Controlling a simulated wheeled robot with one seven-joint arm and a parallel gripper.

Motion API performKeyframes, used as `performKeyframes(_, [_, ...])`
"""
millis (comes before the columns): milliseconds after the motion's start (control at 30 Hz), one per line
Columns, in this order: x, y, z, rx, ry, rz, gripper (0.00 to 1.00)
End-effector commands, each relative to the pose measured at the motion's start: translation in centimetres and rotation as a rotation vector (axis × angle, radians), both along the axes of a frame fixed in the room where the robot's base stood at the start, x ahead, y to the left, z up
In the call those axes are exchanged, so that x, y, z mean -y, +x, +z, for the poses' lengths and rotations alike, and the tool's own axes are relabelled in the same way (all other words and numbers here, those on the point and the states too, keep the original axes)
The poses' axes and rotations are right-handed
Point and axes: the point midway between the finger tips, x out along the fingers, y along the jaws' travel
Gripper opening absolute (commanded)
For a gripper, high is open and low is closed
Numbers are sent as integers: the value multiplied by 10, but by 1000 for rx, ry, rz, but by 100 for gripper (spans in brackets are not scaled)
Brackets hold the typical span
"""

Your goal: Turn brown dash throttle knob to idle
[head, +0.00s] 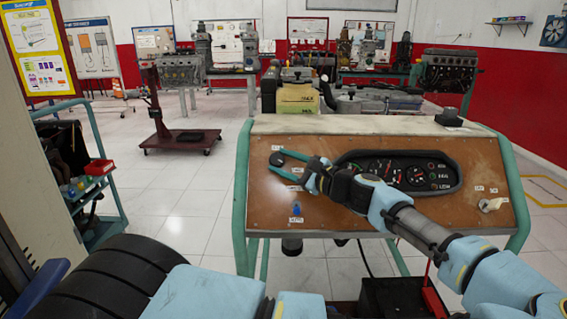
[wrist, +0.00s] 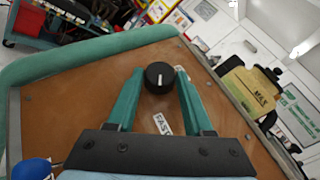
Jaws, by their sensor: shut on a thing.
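The throttle knob (head: 276,159) is a round black knob on the upper left of the brown dash panel (head: 262,195). In the wrist view the knob (wrist: 159,77) shows a short white pointer line on its face. My gripper (head: 277,161) has its teal fingers on either side of the knob and is shut on it. The fingertips also show in the wrist view (wrist: 159,82). A label reading FAST (wrist: 163,124) lies between the fingers, on the gripper's side of the knob. Another pale label is partly hidden by the right fingertip. I cannot read an idle mark.
A blue knob (head: 296,209) sits below my gripper on the panel. A gauge cluster (head: 405,172) is to the right, partly behind my arm. A pale key-like switch (head: 491,204) is at the lower right. A teal frame (head: 241,200) edges the panel.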

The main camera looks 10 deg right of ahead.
Motion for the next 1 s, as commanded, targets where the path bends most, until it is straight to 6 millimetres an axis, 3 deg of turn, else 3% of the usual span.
performKeyframes(100, [0,0,0,0,0,0,0])
performKeyframes(467, [0,1,2,-10,-42,38,0])
performKeyframes(1000, [4,6,12,-72,-365,330,0])
